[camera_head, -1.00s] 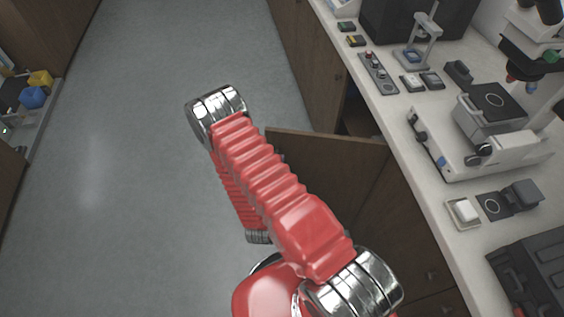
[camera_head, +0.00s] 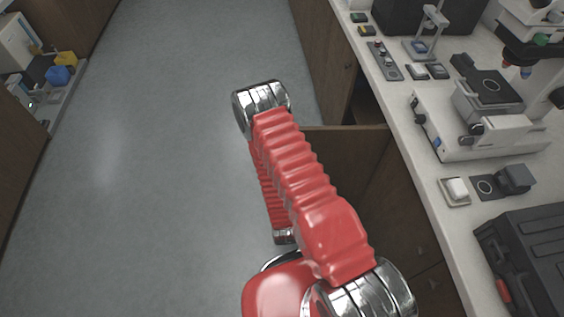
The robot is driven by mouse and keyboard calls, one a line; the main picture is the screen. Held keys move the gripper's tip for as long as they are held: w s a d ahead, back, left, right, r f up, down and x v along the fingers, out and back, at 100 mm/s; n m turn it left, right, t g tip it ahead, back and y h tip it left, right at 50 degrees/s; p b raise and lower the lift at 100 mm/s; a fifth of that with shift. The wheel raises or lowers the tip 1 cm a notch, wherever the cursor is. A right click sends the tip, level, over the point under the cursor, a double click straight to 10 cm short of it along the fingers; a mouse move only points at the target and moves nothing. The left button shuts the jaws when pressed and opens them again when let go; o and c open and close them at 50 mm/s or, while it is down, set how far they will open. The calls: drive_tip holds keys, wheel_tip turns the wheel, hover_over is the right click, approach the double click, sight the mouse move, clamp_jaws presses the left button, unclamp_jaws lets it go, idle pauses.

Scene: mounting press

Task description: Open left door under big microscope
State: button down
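The big microscope (camera_head: 528,42) stands on the white counter (camera_head: 413,148) at the upper right, only partly in the picture. Below the counter, a brown cabinet door (camera_head: 347,150) stands swung out into the aisle, its top edge running nearly level across the picture. A dark cabinet opening (camera_head: 368,108) shows just beyond it. My red arm reaches up over the aisle, bends at a metal joint and folds down. It covers the door's outer end. My gripper does not show; I cannot tell whether anything touches the door.
The grey floor (camera_head: 160,150) to the left is clear. Far left stands a low bench with a blue object (camera_head: 58,76) and a yellow one (camera_head: 67,58). A black case (camera_head: 525,255) lies on the counter at lower right. More cabinet fronts run below the counter edge.

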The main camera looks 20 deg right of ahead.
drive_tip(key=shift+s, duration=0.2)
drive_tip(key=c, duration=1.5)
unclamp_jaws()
